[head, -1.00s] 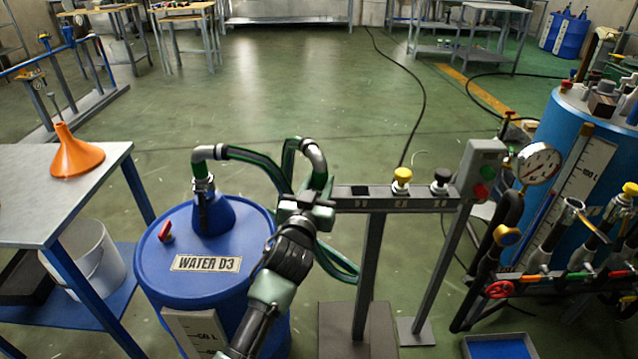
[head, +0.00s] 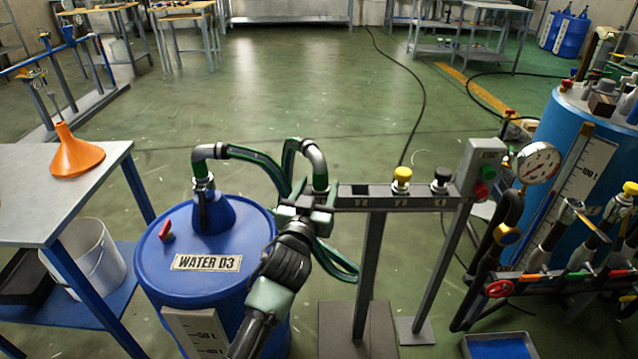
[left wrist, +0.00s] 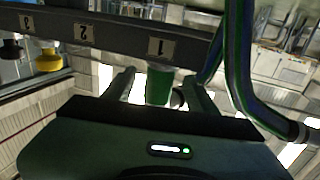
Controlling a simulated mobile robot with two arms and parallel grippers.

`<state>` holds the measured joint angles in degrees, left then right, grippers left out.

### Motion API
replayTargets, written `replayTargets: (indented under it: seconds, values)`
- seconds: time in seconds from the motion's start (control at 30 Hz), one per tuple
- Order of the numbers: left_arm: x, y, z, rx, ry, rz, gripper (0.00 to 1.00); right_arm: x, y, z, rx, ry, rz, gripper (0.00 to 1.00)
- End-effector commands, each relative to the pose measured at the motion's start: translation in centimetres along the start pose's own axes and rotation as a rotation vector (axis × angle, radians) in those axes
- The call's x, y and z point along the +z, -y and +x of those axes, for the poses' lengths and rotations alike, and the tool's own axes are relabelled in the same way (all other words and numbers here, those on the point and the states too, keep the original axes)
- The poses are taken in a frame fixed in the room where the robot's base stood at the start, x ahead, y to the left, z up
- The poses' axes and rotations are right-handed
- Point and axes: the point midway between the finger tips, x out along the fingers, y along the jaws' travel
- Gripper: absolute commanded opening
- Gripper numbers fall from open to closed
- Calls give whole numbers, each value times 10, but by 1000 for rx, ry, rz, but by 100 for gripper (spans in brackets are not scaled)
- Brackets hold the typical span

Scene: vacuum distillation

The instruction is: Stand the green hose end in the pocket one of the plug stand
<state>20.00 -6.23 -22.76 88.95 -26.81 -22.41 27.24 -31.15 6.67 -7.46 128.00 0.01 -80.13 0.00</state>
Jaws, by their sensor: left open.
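The green hose end (head: 318,172) is a grey elbow with a green band, at the end of the green hose. Its lower part is hidden behind my left gripper (head: 308,203). The left wrist view shows its green band (left wrist: 158,87) between my spread fingers, with gaps at both sides. The plug stand (head: 374,270) is a grey post with a crossbar. Pocket one (head: 361,190) looks dark and empty, just right of the hose end in the head view. Whether the hose end rests on anything is hidden. My right gripper is out of view.
A yellow plug (head: 401,178) and a black plug (head: 441,179) stand in pockets two and three. A gauge (head: 538,165) and valves are at the right.

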Motion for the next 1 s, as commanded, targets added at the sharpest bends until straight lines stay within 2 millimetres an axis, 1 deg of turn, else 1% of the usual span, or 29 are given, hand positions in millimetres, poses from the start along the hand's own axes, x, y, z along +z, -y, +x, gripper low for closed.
replayTargets:
  seconds: [0.03, 0.2, 0.3, 0.4, 0.53, 0.9, 1.0]
  values:
    - [-1, 0, -10, 0, 1, -1, 57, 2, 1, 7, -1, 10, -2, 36]
    - [-1, 0, -40, 0, 1, -1, 57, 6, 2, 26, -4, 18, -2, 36]
    - [-1, 0, -53, 0, 0, -1, 57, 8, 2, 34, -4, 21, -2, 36]
    - [-2, 0, -61, 0, -2, -1, 57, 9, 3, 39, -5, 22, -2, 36]
    - [-2, 0, -65, 0, -2, 0, 57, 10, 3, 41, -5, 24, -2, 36]
    - [-2, 0, -64, 0, -3, 1, 57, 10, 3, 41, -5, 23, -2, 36]
    - [4, 4, -68, -9, 16, -2, 57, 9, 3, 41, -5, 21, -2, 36]
